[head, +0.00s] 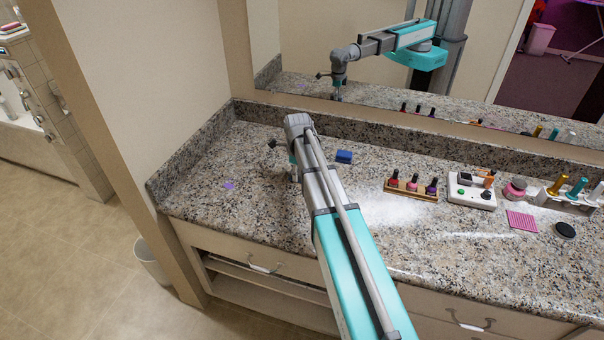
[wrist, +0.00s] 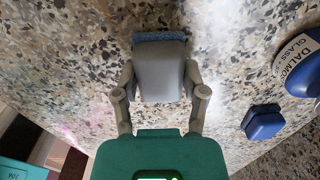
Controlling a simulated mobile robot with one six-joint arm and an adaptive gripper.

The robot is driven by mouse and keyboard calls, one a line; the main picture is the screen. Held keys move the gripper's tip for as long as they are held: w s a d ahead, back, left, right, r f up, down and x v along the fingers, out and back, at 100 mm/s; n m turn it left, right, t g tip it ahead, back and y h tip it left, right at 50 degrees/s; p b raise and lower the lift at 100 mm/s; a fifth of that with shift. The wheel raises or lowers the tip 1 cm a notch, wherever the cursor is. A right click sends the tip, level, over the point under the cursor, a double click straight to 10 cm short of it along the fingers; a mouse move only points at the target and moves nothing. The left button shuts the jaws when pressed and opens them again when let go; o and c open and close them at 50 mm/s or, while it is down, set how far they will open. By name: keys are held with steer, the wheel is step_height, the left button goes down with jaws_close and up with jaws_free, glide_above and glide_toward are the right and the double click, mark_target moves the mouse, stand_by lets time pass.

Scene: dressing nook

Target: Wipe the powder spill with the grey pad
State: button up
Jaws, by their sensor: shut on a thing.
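In the wrist view, my gripper (wrist: 160,90) is shut on the grey pad (wrist: 162,72), a grey block with a blue strip along its far edge. The pad is over or against the speckled counter; contact cannot be told. In the head view, my gripper (head: 294,174) points down at the left part of the counter, and the pad is not clearly visible there. A small lilac patch (head: 228,185) lies on the counter left of my gripper and may be powder. A whitish area shows further right, but powder or glare cannot be told.
A blue block (head: 343,156) stands right of my gripper. Further right are a wooden rack (head: 410,190) of nail polish, a white tray (head: 471,193), a pink pad (head: 522,221) and a dark round item (head: 565,230). A mirror backs the counter (head: 260,220); a wall bounds its left.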

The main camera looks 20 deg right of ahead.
mark_target(284, 175)
steer(key=shift+w+a, duration=0.45)
steer(key=shift+a, duration=0.2)
steer(key=shift+a, duration=0.1)
steer(key=shift+w+a, duration=0.5)
steer(key=shift+a, duration=0.2)
steer(key=shift+w+a, duration=0.45)
steer(key=shift+a, duration=0.2)
step_height(284, 175, up, 6)
steer(key=p, duration=0.6)
steer(key=shift+f, duration=0.1)
steer(key=shift+r+p, duration=1.45)
steer(key=shift+r, duration=0.05)
